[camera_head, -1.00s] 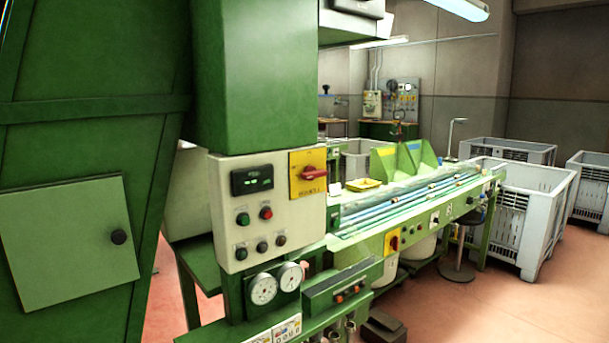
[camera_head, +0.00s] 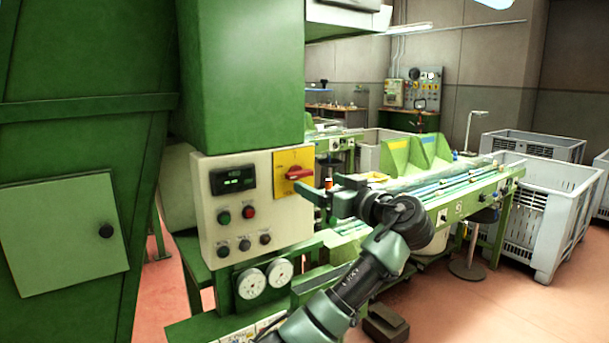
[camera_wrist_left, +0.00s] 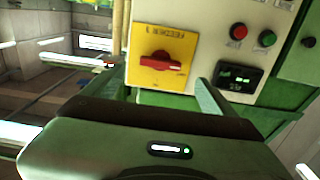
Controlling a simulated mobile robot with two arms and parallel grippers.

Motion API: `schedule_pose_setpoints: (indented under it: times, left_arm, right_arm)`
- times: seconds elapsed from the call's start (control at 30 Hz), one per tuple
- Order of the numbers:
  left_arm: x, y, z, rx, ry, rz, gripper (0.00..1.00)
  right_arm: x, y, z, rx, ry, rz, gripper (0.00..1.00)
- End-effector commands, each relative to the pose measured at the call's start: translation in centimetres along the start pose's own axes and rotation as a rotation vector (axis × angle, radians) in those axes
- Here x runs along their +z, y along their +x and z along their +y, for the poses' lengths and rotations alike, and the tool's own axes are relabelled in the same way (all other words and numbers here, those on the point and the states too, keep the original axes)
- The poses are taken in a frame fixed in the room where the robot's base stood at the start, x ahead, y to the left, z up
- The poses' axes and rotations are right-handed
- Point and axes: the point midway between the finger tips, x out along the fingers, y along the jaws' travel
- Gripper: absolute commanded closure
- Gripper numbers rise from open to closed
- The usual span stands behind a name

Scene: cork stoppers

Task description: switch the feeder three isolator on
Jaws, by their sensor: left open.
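A rotary isolator with a red handle (camera_head: 299,172) on a yellow plate (camera_head: 285,160) is at the upper right corner of a cream control panel (camera_head: 206,220). The red handle lies roughly horizontal, and its lettering is too small to read. My left gripper (camera_head: 303,203) is open and empty, just right of the panel and slightly below the handle. In the left wrist view the red handle (camera_wrist_left: 161,65) and yellow plate (camera_wrist_left: 160,38) appear beyond and between the two open fingers (camera_wrist_left: 165,92), apart from them. My right gripper is not in view.
The panel also has a small display (camera_head: 233,179) and several buttons. Two round gauges (camera_head: 265,280) sit below it. A green cabinet (camera_head: 70,130) fills the left. A green bench (camera_head: 470,190) and grey crates (camera_head: 545,215) stand to the right, with open floor in front.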

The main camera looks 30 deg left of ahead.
Motion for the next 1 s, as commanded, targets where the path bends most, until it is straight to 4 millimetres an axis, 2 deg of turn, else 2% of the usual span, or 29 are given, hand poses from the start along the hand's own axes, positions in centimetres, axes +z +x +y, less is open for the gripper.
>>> schedule_pose_setpoints:
  times: [0.43, 0.6, 0.83, 0.87, 1.0]
  left_arm:
    - [-0.3, 6.5, -0.1, -0.004, 0.002, 0.001, 0.13]
    - [-0.1, 7.4, -0.1, -0.001, 0.0, 0.001, 0.13]
    - [0.0, 7.5, -0.1, -0.001, 0.0, 0.0, 0.13]
    - [0.0, 7.5, -0.1, -0.001, 0.0, 0.0, 0.18]
    - [0.0, 7.4, -0.1, 0.0, 0.0, 0.0, 0.57]
  right_arm:
    - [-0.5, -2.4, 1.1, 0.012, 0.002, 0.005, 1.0]
    - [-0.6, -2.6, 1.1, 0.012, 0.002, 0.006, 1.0]
    - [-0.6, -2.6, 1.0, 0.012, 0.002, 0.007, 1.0]
    - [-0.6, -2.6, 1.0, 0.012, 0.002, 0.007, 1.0]
    - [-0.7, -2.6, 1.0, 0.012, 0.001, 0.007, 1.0]
